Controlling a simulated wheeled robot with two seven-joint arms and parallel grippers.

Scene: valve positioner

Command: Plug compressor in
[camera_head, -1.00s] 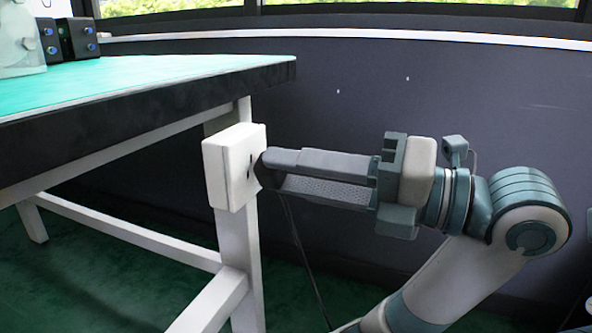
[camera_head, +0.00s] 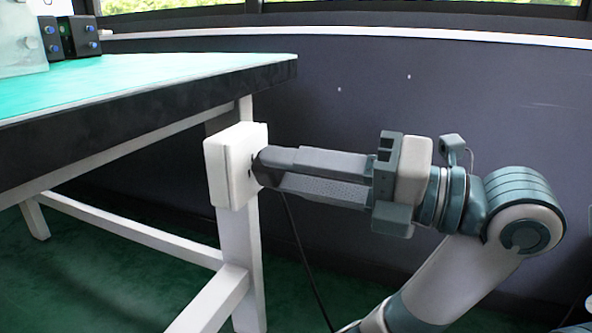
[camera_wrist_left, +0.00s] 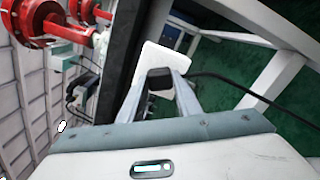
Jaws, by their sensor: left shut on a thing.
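A white socket box (camera_head: 228,166) is fixed to the upper part of a table leg. It also shows as a pale plate in the left wrist view (camera_wrist_left: 180,62). My left gripper (camera_head: 264,172) is shut on a small black plug (camera_wrist_left: 160,78) with a black cable (camera_head: 302,250). The fingertips and plug are right up against the box's right face. The fingers hide the contact, so I cannot tell how far the plug is in. The cable hangs below the fingers and runs to the right in the wrist view (camera_wrist_left: 235,85). The compressor cannot be made out. My right gripper is out of view.
The table (camera_head: 150,105) has a green top with a dark edge, above and left of the gripper. Its white leg and crossbar (camera_head: 130,233) stand below. A dark wall (camera_head: 450,90) is behind. Red valve parts (camera_wrist_left: 45,25) show in the wrist view.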

